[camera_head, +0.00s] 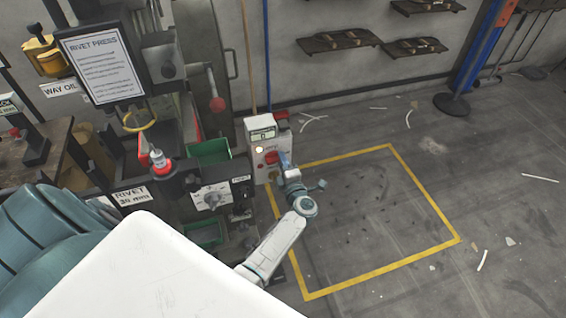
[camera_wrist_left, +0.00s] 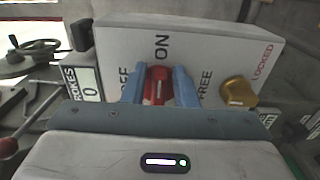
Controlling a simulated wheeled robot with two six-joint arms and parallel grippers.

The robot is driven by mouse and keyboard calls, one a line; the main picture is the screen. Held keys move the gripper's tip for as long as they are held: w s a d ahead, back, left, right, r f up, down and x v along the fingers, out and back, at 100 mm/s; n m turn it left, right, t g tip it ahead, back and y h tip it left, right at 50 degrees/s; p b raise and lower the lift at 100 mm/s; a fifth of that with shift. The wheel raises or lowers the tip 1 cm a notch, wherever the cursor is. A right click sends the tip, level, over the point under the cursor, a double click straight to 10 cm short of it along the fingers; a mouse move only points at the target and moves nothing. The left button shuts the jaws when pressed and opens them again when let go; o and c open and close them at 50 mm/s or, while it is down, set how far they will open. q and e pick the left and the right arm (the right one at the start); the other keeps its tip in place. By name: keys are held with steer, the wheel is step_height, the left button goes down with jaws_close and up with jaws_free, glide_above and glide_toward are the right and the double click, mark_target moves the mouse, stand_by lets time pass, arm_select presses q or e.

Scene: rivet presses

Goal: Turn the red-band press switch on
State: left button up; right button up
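The switch is a red knob (camera_wrist_left: 158,84) on a white panel (camera_wrist_left: 205,42) marked OFF, ON, FREE and LOCKED. My left gripper (camera_wrist_left: 159,76) has one blue finger on each side of the knob, appearing to close on it. The knob's pale mark lies roughly upright in the left wrist view, below the word ON. In the head view, the white switch box (camera_head: 259,134) stands right of the press, with my left gripper (camera_head: 285,161) at its front. The red knob is partly hidden there. My right gripper does not show.
A gold knob (camera_wrist_left: 238,91) sits right of the red one. A counter display (camera_wrist_left: 88,84) is at the panel's left. In the head view, the press (camera_head: 212,196) and green bins (camera_head: 208,151) stand left of the box.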

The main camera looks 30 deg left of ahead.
arm_select(q)
steer(key=shift+o, duration=0.7)
steer(key=p+v, duration=0.1)
steer(key=v, duration=0.9)
steer(key=shift+s+d, duration=0.2)
steer(key=shift+d, duration=0.1)
